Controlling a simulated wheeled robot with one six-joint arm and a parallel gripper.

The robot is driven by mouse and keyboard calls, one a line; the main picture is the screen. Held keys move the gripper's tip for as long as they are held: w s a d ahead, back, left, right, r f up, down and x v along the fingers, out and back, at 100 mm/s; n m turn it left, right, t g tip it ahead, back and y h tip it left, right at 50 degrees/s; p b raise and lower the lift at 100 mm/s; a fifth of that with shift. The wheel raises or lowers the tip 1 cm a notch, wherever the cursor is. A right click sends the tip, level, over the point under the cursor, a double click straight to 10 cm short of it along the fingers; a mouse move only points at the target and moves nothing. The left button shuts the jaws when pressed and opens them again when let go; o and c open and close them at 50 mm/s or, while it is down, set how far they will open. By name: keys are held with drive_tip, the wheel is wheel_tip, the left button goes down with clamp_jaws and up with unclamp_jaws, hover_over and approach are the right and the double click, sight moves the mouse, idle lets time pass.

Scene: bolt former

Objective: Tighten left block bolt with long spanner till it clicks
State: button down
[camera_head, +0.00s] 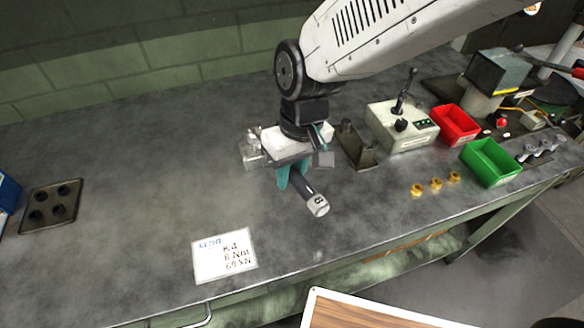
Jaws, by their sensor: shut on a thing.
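My gripper (290,178) is above the middle of the bench, with its teal fingers pointing down. It is shut on a dark-handled tool, seemingly the long spanner (316,205). The tool's pale end cap, marked 8, points toward the front right. The rest of the tool is hidden under the gripper. A small grey metal block (250,156) shows just left of the gripper, partly covered by it. I cannot make out the left block bolt, or whether the spanner's head sits on it.
A dark bracket (358,150) and a control box with lever (402,126) stand right of the gripper. Beyond are a red bin (456,125), a green bin (491,163) and brass pieces (435,184). A card (224,256) lies in front; a holed plate (52,206) lies left.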

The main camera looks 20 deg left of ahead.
drive_tip(key=shift+f, duration=0.6)
idle(0.3)
drive_tip(key=shift+s+a+m, duration=0.45)
drive_tip(key=shift+m, duration=0.05)
drive_tip(key=shift+s+a, duration=0.15)
idle(0.4)
drive_tip(key=shift+s+a+m, duration=0.3)
drive_tip(key=shift+m, duration=0.2)
drive_tip(key=shift+s+a, duration=0.1)
drive_tip(key=shift+a, duration=0.05)
drive_tip(key=shift+s+a+m, duration=0.3)
drive_tip(key=shift+a+m, duration=0.1)
drive_tip(key=shift+m, duration=0.1)
drive_tip(key=shift+s+a, duration=0.1)
drive_tip(key=shift+a, duration=0.05)
idle(0.4)
drive_tip(key=shift+s+a+m, duration=0.25)
drive_tip(key=shift+a+m, duration=0.15)
